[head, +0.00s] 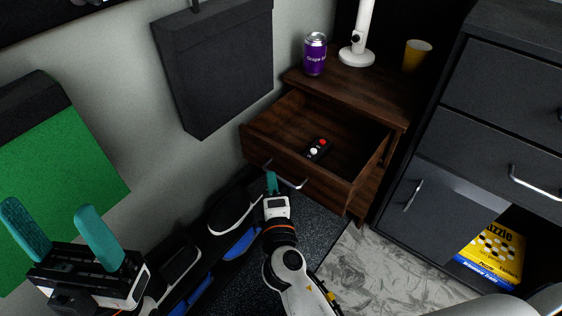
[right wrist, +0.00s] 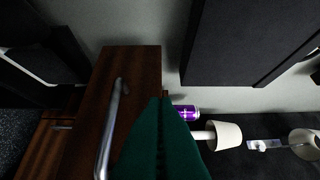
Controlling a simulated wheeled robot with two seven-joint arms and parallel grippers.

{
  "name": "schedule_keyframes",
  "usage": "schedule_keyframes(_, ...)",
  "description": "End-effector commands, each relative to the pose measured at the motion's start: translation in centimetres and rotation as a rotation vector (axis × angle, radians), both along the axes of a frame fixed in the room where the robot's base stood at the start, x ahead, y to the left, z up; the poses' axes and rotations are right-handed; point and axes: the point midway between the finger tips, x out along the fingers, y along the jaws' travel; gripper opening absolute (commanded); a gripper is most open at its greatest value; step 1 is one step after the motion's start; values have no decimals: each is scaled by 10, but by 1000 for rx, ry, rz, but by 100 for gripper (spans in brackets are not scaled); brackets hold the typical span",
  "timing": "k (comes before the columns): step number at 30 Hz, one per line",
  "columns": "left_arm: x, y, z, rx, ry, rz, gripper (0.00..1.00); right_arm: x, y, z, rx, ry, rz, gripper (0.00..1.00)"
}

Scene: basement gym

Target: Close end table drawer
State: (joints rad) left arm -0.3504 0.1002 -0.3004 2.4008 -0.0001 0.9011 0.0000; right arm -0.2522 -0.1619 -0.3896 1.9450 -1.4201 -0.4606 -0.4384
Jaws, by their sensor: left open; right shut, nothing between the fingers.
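The dark wooden end table (head: 375,93) stands against the wall, and its drawer (head: 325,192) is pulled well open. The drawer has a silver bar handle (head: 290,182) on its front, and a small dark object with red and white round parts (head: 317,149) lies inside. My right gripper (head: 271,176) is shut and empty, its teal fingers just in front of the drawer front near the handle's left end. In the right wrist view the fingers (right wrist: 160,105) are beside the handle (right wrist: 109,125); I cannot tell whether they touch. My left gripper (head: 47,210) is open and empty at the lower left.
A purple can (head: 314,54), a white lamp (head: 357,55) and a yellow cup (head: 416,56) stand on the end table. A dark cabinet (head: 455,135) with a yellow puzzle box (head: 490,256) is close on the right. Dark panels hang on the wall at left.

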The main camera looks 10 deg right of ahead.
Motion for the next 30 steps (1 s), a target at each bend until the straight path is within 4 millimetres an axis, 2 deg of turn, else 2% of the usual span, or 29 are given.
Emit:
schedule_keyframes(1, 0, 0, 0, 0, 1, 0, 69, 13, -2, 2, 0, -3, -1, 0)
schedule_keyframes(4, 0, 0, 0, 0, 1, 0, 69, 32, -4, 1, 0, -2, -1, 0)
schedule_keyframes(9, 0, 0, 2, 1, 2, 0, 69, 46, -25, 0, -2, 0, -1, 0)
schedule_keyframes(15, 0, 0, 2, 1, 2, 0, 69, 54, -35, 0, -1, 1, 0, 0)
schedule_keyframes(30, 1, 0, 4, 1, 3, 0, 69, 57, -40, 0, -1, 1, -1, 0)
